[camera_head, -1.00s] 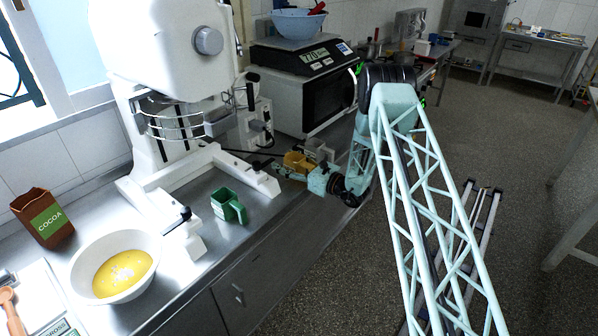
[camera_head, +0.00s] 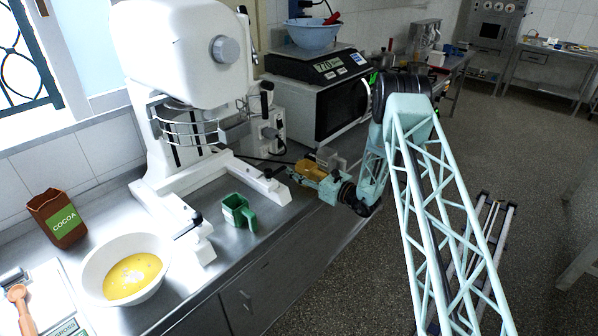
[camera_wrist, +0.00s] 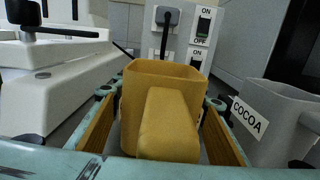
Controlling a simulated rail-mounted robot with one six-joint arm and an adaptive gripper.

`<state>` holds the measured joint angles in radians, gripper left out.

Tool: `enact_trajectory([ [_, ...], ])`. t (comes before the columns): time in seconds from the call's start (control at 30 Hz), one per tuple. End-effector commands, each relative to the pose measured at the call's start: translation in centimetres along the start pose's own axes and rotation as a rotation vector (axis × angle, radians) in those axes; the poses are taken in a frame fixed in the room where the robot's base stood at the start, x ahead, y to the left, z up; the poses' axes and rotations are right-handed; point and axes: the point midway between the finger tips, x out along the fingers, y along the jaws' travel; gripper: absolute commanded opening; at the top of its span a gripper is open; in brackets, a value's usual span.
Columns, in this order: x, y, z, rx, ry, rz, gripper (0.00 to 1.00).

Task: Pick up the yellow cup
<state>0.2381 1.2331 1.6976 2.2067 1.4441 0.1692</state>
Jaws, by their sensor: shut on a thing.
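The yellow cup (camera_wrist: 165,115) fills the middle of the wrist view, upright, with its handle facing the camera. My gripper (camera_head: 308,176) is shut on it, with a finger at each side of the cup. In the head view the yellow cup (camera_head: 311,168) is small and partly covered by my gripper, near the right edge of the counter. I cannot tell whether its base touches the counter.
A grey cup labelled COCOA (camera_wrist: 272,118) stands close on the right in the wrist view. A white mixer (camera_head: 180,60), a green cup (camera_head: 238,213) and a white bowl (camera_head: 92,277) are to the left. A microwave (camera_head: 320,100) stands behind.

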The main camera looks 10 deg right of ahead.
Motion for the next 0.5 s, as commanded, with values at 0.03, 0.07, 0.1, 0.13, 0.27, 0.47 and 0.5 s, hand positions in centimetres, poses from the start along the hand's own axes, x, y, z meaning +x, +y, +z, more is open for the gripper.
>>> enact_trajectory([
  [0.03, 0.0, 0.0, 0.4, -0.001, -0.001, 0.0, 0.24],
  [0.07, 0.0, 0.0, 0.6, -0.001, -0.001, 0.0, 0.24],
  [0.1, 0.0, 0.0, 0.8, -0.001, -0.001, 0.0, 0.24],
  [0.13, 0.0, 0.0, 1.0, -0.001, -0.001, 0.0, 0.24],
  [0.27, 0.0, 0.0, 2.1, -0.002, -0.001, 0.0, 0.24],
  [0.47, -0.5, 0.5, 3.2, 0.002, 0.001, 0.0, 0.24],
  [0.5, -0.8, 0.8, 3.2, 0.002, 0.001, 0.0, 0.24],
])
